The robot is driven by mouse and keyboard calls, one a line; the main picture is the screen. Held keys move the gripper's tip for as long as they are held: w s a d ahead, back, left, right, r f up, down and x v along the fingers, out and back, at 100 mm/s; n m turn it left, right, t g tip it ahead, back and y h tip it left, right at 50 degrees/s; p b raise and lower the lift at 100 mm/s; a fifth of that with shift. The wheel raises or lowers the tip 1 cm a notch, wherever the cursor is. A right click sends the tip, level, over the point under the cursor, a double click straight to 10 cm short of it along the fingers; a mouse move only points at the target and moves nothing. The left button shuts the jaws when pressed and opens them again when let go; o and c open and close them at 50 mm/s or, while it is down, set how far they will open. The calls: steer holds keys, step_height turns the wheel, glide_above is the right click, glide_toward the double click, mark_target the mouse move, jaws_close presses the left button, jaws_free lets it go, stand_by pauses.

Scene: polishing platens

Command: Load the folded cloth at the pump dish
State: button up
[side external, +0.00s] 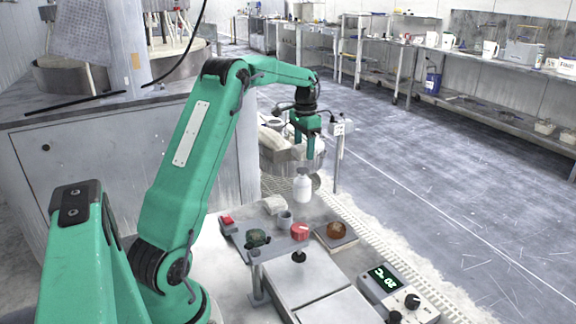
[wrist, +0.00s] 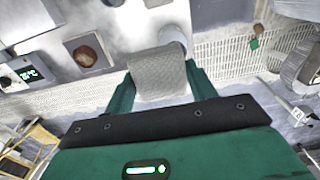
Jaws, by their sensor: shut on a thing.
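In the wrist view, my gripper (wrist: 160,95) is shut on a grey textured folded cloth (wrist: 158,74), which spans the space between the two green fingers. A pale round container (wrist: 173,37) shows just beyond the cloth, partly hidden by it. In the side view, my gripper (side external: 304,150) points down above a white bottle-shaped container (side external: 302,188), which looks like the pump dish. A gap shows between the fingertips and its top. The cloth is hard to make out between the fingers in the side view.
A brown round piece on a square plate (side external: 351,241) sits right of a red-topped piece (side external: 300,231). A small grey cup (side external: 286,220) and a pale block (side external: 274,205) stand close by. A control box with a green display (side external: 400,290) is at the front right.

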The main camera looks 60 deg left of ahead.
mark_target(302, 170)
steer(key=shift+w+a+r, duration=0.15)
steer(key=shift+w+a, duration=0.15)
steer(key=shift+a, duration=0.3)
steer(key=shift+w+a+r, duration=0.15)
steer(key=shift+w+a, duration=0.1)
steer(key=shift+a, duration=0.35)
steer(key=shift+f, duration=0.2)
steer(key=shift+f, duration=2.8)
steer(key=shift+f, duration=1.05)
steer(key=shift+r, duration=3.55)
